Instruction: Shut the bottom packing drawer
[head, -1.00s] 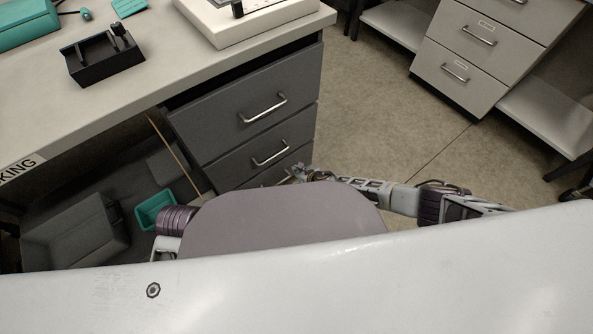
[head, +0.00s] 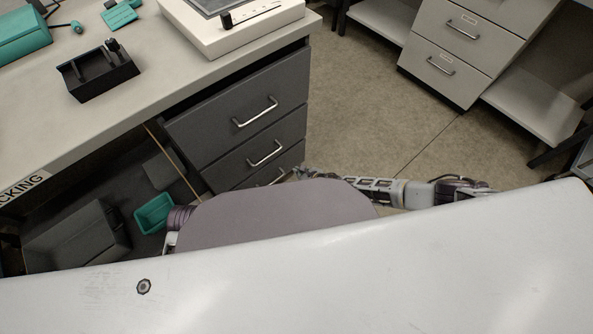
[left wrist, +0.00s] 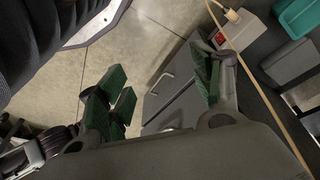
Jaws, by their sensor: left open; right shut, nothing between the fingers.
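The dark grey packing drawer unit stands under the bench in the head view. The bottom packing drawer (head: 291,166) is the lowest front, with part of its handle (head: 274,179) showing. My own body hides the rest, so I cannot tell how far out it is. My right gripper (head: 301,173) is shut and empty beside the right end of this drawer front; I cannot tell whether they touch. My left gripper (left wrist: 160,93) is open and empty in the left wrist view, its green-padded fingers wide apart. Grey drawer fronts (left wrist: 181,106) show between and beyond them.
The bench top (head: 190,75) overhangs the drawers and carries a black holder (head: 98,73) and a white device (head: 245,32). A teal bin (head: 155,213) and a grey crate (head: 75,238) lie below. Bare floor (head: 365,110) separates it from a pale drawer cabinet (head: 455,50).

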